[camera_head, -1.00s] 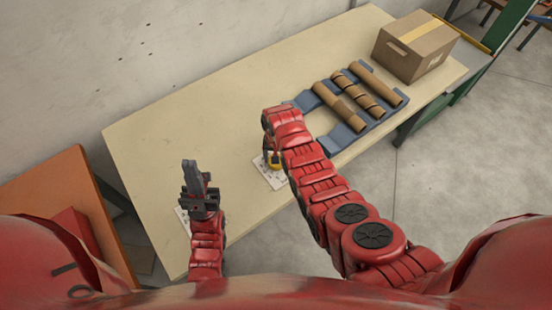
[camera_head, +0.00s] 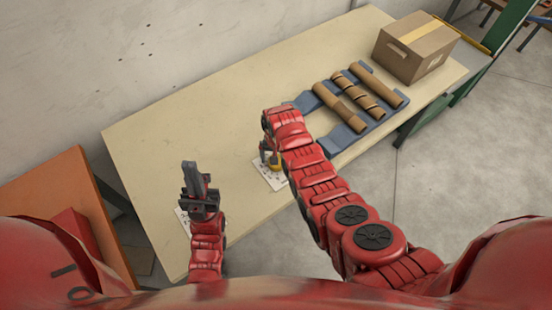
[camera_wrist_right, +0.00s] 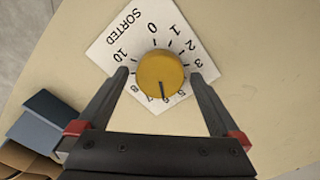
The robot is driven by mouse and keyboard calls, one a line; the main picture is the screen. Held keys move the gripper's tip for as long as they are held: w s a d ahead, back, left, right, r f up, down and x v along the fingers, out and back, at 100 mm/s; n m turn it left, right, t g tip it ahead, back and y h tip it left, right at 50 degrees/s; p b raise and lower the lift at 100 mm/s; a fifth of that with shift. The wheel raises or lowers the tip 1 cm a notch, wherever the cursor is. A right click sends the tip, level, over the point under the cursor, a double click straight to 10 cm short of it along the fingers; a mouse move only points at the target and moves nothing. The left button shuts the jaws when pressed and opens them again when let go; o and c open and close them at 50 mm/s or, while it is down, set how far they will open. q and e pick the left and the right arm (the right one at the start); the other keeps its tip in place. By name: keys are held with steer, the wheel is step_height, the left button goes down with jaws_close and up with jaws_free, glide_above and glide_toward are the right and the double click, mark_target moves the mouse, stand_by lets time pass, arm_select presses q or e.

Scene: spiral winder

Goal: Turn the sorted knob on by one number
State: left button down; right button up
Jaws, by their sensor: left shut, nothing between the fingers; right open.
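The sorted knob (camera_wrist_right: 158,70) is yellow and round, on a white dial plate (camera_wrist_right: 108,50) marked SORTED with numbers around it. Its dark pointer line faces down in the right wrist view, near the 6. The knob also shows in the head view (camera_head: 274,162), partly hidden by my right arm. My right gripper (camera_wrist_right: 160,74) is open, one finger on each side of the knob, with gaps between fingers and knob. The fingers cover part of the number ring. My left gripper (camera_head: 196,180) is shut and empty, fingers pointing up, above a second white plate (camera_head: 181,217) that it mostly hides.
A blue-grey rack (camera_head: 309,101) with brown cardboard tubes (camera_head: 366,93) stands right of the knob on the beige table (camera_head: 185,110). A cardboard box (camera_head: 415,47) sits at the far right end. The table behind the grippers is clear.

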steer(key=shift+r, duration=0.1)
step_height(320, 180, up, 8)
steer(key=b, duration=0.3)
steer(key=shift+w, duration=0.1)
step_height(320, 180, up, 9)
steer(key=p, duration=0.8)
steer(key=shift+p, duration=0.35)
